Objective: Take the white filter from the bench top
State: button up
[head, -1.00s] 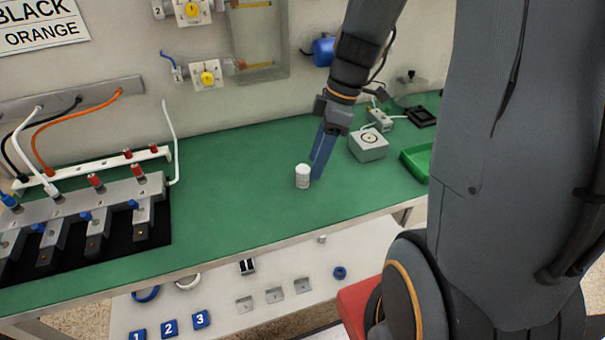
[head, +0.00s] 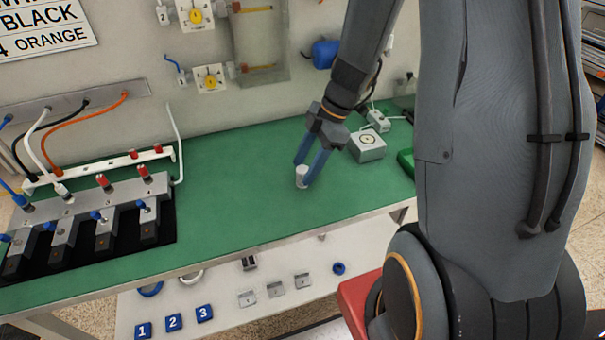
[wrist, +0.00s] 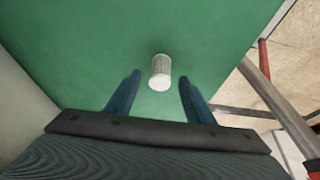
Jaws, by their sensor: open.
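The white filter (head: 301,176) is a small white cylinder standing on the green bench top (head: 240,205). It also shows in the wrist view (wrist: 160,72), a little beyond the fingertips and roughly midway between them. My gripper (head: 308,172) is open, with its two blue fingers pointing down at the filter. In the head view one finger is behind or left of the filter and the other is to its right. In the wrist view the gripper (wrist: 158,82) has a clear gap on each side of the filter. I cannot tell whether a finger touches it.
A grey box with a round top mark (head: 367,146) stands to the right of the gripper. A green tray (head: 406,160) is partly hidden by my arm. A clamp fixture with cables (head: 100,205) fills the left. The bench between is clear.

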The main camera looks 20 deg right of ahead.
jog(key=shift+x, duration=1.1)
jog(key=shift+c, duration=0.5)
jog(key=c, duration=1)
jog(key=shift+c, duration=0.2)
jog(key=shift+r, duration=0.1)
